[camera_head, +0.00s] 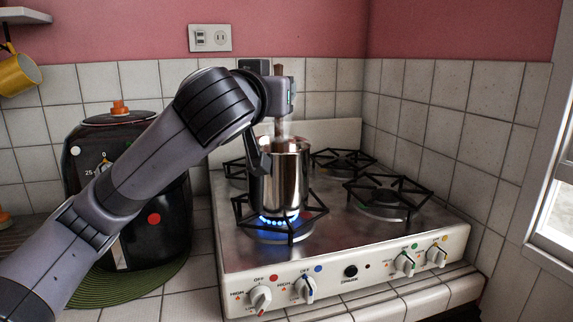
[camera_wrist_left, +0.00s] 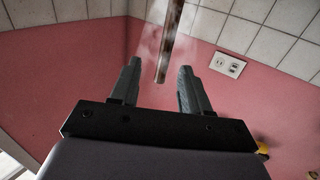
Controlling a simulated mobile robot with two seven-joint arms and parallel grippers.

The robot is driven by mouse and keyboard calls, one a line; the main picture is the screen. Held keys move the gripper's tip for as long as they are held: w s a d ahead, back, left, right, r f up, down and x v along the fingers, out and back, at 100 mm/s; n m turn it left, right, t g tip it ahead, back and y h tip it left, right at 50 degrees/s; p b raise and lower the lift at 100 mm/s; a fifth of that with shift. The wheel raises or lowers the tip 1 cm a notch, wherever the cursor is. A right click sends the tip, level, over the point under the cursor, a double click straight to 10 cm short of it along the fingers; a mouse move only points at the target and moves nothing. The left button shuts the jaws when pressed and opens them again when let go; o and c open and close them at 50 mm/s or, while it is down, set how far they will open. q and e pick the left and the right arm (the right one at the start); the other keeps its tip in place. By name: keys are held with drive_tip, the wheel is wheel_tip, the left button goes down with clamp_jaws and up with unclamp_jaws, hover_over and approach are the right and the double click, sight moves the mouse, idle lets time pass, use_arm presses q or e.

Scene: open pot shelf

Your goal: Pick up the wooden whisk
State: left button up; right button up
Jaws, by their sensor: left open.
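The wooden whisk shows as a brown handle (camera_head: 279,70) standing upright above the steel pot (camera_head: 283,172) on the lit front left burner. Its lower part is hidden in the pot. In the left wrist view the whisk handle (camera_wrist_left: 171,35) runs down from the top edge, and its end lies between the fingers. My left gripper (camera_wrist_left: 160,67) is open, with a gap visible on each side of the handle. In the head view my left arm comes over from the left, and its hand is at the handle above the pot, partly covering it. My right gripper is not in view.
The white stove (camera_head: 345,262) has a blue flame under the pot and several black grates. A black appliance (camera_head: 150,235) stands left of it on a green mat (camera_head: 88,293). Steam rises from the pot. Tiled walls close off the back and right.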

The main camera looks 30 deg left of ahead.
use_arm(q)
drive_tip(key=p+x, duration=0.2)
drive_tip(key=x, duration=0.5)
drive_tip(key=shift+w+a+r, duration=0.2)
drive_tip(key=shift+w+a, duration=0.05)
drive_tip(key=shift+a, duration=0.15)
clamp_jaws()
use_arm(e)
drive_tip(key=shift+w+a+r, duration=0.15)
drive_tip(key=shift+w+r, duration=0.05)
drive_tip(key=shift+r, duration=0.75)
